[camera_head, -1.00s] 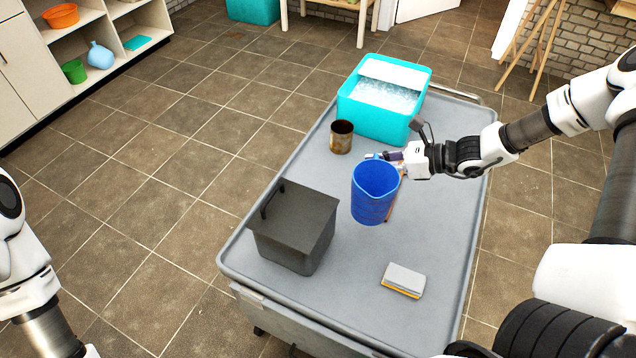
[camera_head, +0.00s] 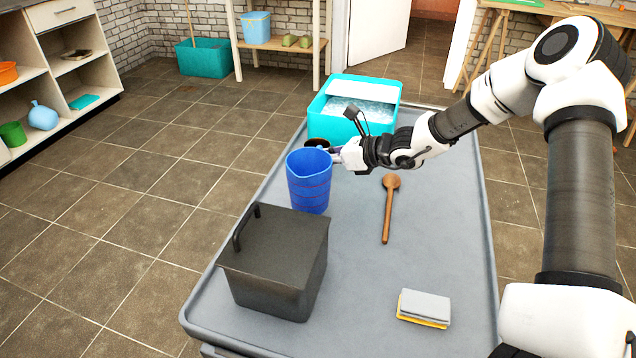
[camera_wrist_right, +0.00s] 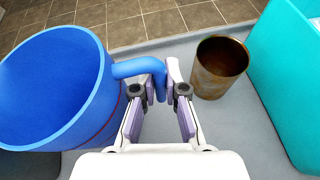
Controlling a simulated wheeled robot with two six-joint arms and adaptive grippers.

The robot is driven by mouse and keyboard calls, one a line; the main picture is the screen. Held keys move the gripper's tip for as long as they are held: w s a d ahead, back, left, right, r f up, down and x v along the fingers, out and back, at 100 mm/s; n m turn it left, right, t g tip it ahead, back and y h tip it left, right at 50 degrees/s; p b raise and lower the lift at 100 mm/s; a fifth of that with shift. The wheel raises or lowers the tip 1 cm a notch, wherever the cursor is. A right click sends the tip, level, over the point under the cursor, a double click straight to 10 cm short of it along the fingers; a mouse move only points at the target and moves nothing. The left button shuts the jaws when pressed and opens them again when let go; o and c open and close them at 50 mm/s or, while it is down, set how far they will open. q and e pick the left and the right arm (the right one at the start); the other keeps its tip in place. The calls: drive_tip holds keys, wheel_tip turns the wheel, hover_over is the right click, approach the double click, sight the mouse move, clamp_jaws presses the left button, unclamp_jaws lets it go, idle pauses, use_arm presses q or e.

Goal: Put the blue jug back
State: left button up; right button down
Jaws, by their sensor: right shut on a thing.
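The blue jug (camera_head: 309,182) is upright over the left side of the grey cart top (camera_head: 375,285), behind the dark lidded bin. I cannot tell for sure whether its base touches the cart. My right gripper (camera_head: 334,153) reaches in from the right and is shut on the jug's handle. In the right wrist view the jug (camera_wrist_right: 55,90) is at the left, and its handle (camera_wrist_right: 138,68) runs between the fingertips (camera_wrist_right: 167,80). My left gripper is not in view.
A brown cup (camera_wrist_right: 220,68) stands close beside the right gripper, near the teal ice box (camera_head: 345,128). A dark lidded bin (camera_head: 275,265), a wooden spoon (camera_head: 388,210) and a sponge (camera_head: 424,308) are on the cart. Shelves (camera_head: 70,75) stand far left; a wooden rack (camera_head: 275,43) stands behind.

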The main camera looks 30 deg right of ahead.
sight(319, 169)
drive_tip(key=shift+w+a+f, duration=0.15)
drive_tip(key=shift+a+f, duration=0.15)
wheel_tip(319, 169, down, 3)
drive_tip(key=shift+r+b, duration=0.1)
drive_tip(key=shift+b, duration=0.55)
drive_tip(key=shift+f, duration=0.3)
drive_tip(key=c, duration=1.2)
unclamp_jaws()
drive_tip(key=shift+r, duration=0.1)
